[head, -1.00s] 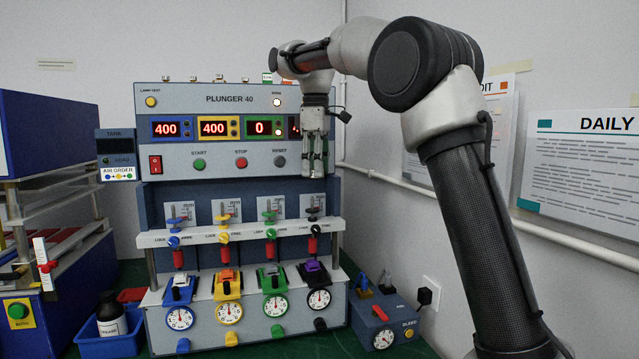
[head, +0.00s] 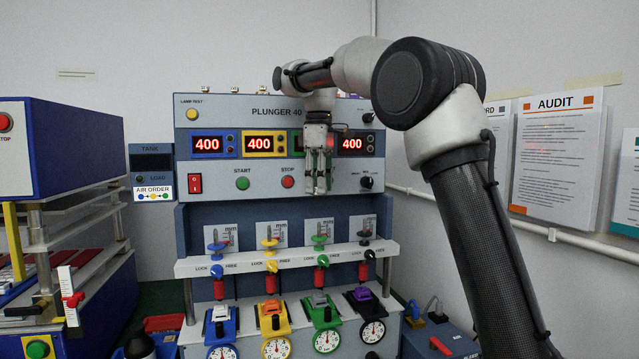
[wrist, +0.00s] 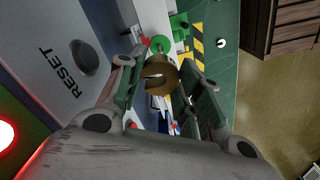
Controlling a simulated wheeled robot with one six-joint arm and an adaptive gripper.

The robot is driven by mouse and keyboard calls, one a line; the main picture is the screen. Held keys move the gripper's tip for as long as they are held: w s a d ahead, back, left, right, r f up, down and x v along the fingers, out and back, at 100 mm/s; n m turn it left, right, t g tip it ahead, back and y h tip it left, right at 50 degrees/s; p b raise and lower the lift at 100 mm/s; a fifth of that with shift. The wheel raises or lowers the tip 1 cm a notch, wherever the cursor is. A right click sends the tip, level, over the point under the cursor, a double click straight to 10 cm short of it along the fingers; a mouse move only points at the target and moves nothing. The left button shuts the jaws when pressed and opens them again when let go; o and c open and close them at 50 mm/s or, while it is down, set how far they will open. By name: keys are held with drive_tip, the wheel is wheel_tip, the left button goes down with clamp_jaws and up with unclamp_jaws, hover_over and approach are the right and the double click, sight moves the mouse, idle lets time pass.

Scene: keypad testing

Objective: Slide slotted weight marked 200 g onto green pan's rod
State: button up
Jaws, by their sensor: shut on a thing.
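My gripper (head: 318,190) points down in front of the upper panel of the tester in the head view, above the green column. In the wrist view its two green-padded fingers (wrist: 160,95) are shut on a brass slotted weight (wrist: 162,72), whose slot opens toward the left. Its mark cannot be read, and it is not clear in the head view. The green pan (head: 319,240) sits above the white shelf, third from left, below and apart from my gripper. A green round part (wrist: 159,43) shows beyond the weight in the wrist view. The rod is too small to make out.
Blue (head: 217,247), yellow (head: 270,245) and black (head: 365,238) pans flank the green one closely. The white shelf (head: 200,268) carries lock knobs below them. A blue press (head: 70,150) stands at left. The green table (wrist: 222,75) shows beyond the weight.

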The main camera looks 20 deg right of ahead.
drive_tip(key=shift+f, duration=2.9)
drive_tip(key=shift+f, duration=0.95)
drive_tip(key=shift+r, duration=0.6)
drive_tip(key=shift+f, duration=0.55)
idle(0.5)
drive_tip(key=o, duration=1.2)
drive_tip(key=shift+f, duration=0.1)
